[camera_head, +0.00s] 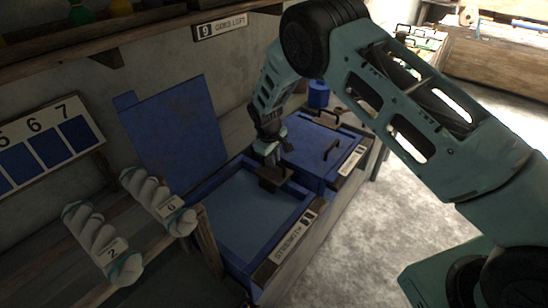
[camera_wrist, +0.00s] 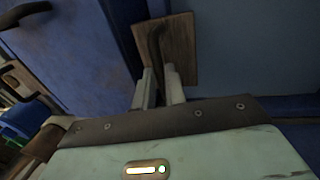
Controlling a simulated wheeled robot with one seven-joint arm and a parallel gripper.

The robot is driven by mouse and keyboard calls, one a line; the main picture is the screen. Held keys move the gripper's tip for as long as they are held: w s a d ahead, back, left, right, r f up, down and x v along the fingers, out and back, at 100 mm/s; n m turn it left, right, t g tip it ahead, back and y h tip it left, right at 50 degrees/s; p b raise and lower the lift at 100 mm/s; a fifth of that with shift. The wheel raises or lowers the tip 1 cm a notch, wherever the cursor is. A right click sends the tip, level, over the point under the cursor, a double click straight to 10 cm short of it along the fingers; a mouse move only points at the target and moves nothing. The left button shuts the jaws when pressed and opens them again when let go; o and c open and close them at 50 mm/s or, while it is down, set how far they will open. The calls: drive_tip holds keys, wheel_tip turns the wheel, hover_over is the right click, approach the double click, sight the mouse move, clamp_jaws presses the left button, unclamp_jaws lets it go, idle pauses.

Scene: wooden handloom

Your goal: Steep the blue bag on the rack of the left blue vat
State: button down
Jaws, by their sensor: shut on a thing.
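The left blue vat (camera_head: 222,254) stands open, with its lid (camera_head: 178,128) raised behind it and flat blue liquid (camera_head: 245,215) inside. My gripper (camera_head: 272,162) is over its back right part, pointing down. In the wrist view my gripper (camera_wrist: 159,82) is shut on the dark upright handle of a brown wooden piece (camera_wrist: 180,40). The wooden piece (camera_head: 273,179) also shows in the head view, close to the wall between the two vats. I cannot tell whether it touches the liquid. I cannot make out a blue bag or a rack.
The right vat (camera_head: 322,147) is closed, with dark handles on its lid. A blue canister (camera_head: 319,94) stands behind it. Labelled pale skeins (camera_head: 158,200) lie on a wooden stand at left. A shelf (camera_head: 120,45) runs above. Open floor (camera_head: 350,240) lies at right.

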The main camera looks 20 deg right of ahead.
drive_tip(key=shift+s+f, duration=0.15)
drive_tip(key=shift+f, duration=0.1)
drive_tip(key=c, duration=1.5)
unclamp_jaws()
drive_tip(key=shift+f, duration=0.1)
drive_tip(key=shift+o, duration=0.2)
drive_tip(key=shift+a+r, duration=0.1)
drive_tip(key=shift+r, duration=0.5)
wheel_tip(320, 180, up, 16)
drive_tip(key=s+a+b, duration=0.1)
drive_tip(key=a+b, duration=0.1)
drive_tip(key=shift+s+a+b, duration=0.3)
drive_tip(key=shift+s+b, duration=0.1)
idle(2.2)
